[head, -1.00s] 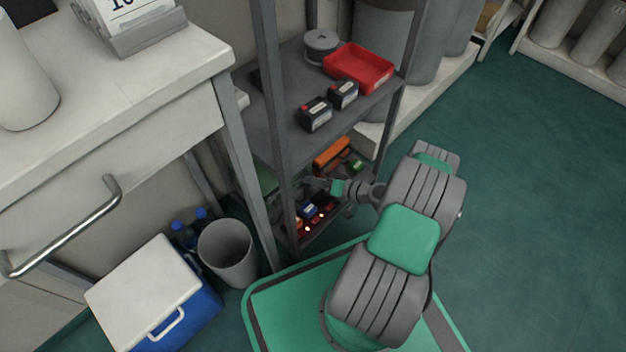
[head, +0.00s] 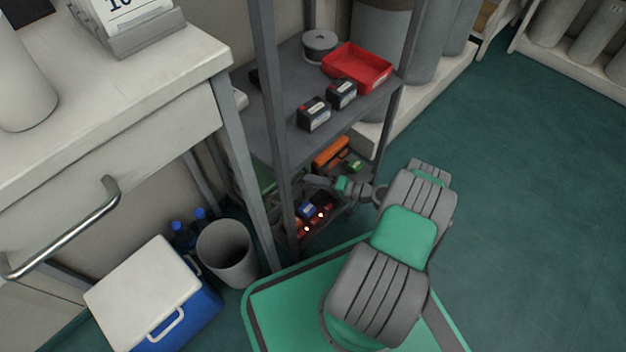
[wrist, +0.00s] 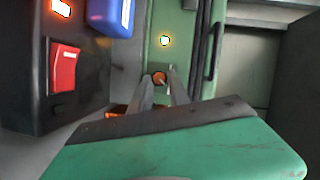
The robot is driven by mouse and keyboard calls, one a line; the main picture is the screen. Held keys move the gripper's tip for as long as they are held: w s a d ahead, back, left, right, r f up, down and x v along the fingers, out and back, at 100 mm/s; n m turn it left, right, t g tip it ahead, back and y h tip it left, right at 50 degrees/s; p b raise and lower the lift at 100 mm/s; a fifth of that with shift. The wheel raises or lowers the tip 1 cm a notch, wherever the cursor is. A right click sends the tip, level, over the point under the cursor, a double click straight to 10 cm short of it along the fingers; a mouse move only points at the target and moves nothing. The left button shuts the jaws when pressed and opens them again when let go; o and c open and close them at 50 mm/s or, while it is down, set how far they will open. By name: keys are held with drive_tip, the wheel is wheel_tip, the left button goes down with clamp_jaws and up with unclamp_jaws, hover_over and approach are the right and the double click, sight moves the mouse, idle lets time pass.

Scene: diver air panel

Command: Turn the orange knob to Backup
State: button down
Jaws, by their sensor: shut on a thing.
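The orange knob (wrist: 159,77) is on the face of a green panel (wrist: 178,30) in the wrist view. My gripper (wrist: 163,80) is shut on the knob, with one finger on each side of it. Most of the knob is hidden by the fingers, and I cannot read its pointer or any Backup label. A lit whitish lamp (wrist: 165,41) is above the knob on the same panel. In the head view my gripper (head: 312,181) reaches into the lower shelf of the rack, and the knob cannot be made out there.
Left of the panel in the wrist view are a dark box with a red switch (wrist: 63,68) and a blue item (wrist: 110,15). A dark handle (wrist: 212,50) is at right. The rack's grey post (head: 280,130) stands near my arm. A bin (head: 228,252) and cooler (head: 150,290) are left.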

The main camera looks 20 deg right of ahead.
drive_tip(key=shift+w+d, duration=0.1)
drive_tip(key=shift+d, duration=0.05)
drive_tip(key=c, duration=1.2)
unclamp_jaws()
drive_tip(key=shift+c, duration=0.2)
drive_tip(key=shift+v, duration=3.85)
